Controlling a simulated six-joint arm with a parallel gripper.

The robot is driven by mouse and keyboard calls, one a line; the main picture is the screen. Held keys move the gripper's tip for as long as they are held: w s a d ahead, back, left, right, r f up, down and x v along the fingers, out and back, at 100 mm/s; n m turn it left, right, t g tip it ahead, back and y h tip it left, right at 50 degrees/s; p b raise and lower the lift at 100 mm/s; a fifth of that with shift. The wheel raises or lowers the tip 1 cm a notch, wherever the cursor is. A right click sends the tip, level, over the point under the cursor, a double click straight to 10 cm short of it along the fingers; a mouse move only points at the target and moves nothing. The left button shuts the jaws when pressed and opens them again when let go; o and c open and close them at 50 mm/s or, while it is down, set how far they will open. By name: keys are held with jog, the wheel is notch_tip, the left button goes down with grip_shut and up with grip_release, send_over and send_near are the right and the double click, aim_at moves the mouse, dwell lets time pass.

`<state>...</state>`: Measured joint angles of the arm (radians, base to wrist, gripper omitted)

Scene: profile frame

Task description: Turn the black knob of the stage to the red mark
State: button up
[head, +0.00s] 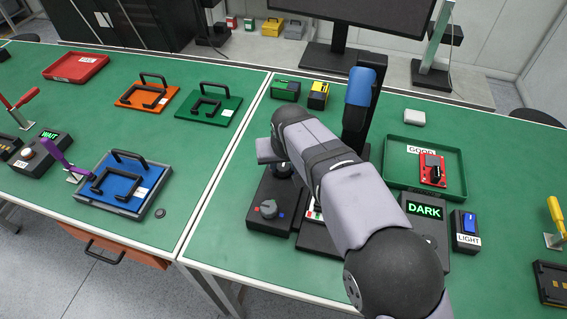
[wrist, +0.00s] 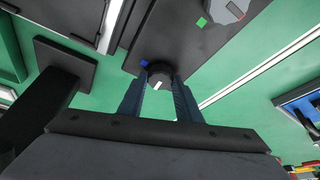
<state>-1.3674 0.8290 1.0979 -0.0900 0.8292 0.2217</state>
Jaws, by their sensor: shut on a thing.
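The stage (head: 262,226) is a dark box on the green table, partly hidden by my arm. Its black knob (wrist: 157,70) sits between my gripper's fingers in the wrist view and carries a white pointer line that faces towards the gripper. A blue mark (wrist: 144,63) lies beside the knob, at its upper left. I cannot make out a red mark beside this knob. My gripper (wrist: 160,80) is shut on the black knob. A grey knob (head: 268,208) stands at the near end of the box, and shows in the wrist view (wrist: 226,8) with a green mark (wrist: 201,22) beside it.
A display reading DARK (head: 424,211) and a LIGHT switch box (head: 466,229) stand right of my arm. A green GOOD tray (head: 399,183) holds a red part (head: 432,175). A monitor (head: 352,18) stands behind.

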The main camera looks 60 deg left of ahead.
jog(key=n, duration=0.1)
jog(key=n+g+p, duration=0.1)
jog(key=n, duration=0.1)
jog(key=shift+w+n+y, duration=0.2)
jog(key=shift+n+y, duration=0.1)
jog(key=n+g, duration=0.1)
jog(key=n, duration=0.2)
jog(key=shift+w+n+g+p, duration=0.1)
jog(key=shift+n+g+p, duration=0.2)
jog(key=shift+g+p, duration=0.1)
jog(key=n+p, duration=0.1)
jog(key=n, duration=0.1)
jog(key=n+g+p, duration=0.1)
jog(key=shift+w+a+r+n+h, duration=0.1)
jog(key=shift+r+n+h, duration=0.05)
jog(key=shift+n+h, duration=0.25)
jog(key=shift+n+g+p, duration=0.3)
jog(key=shift+n+p, duration=0.05)
jog(key=shift+n, duration=0.25)
jog(key=o, duration=1)
jog(key=shift+o, duration=0.2)
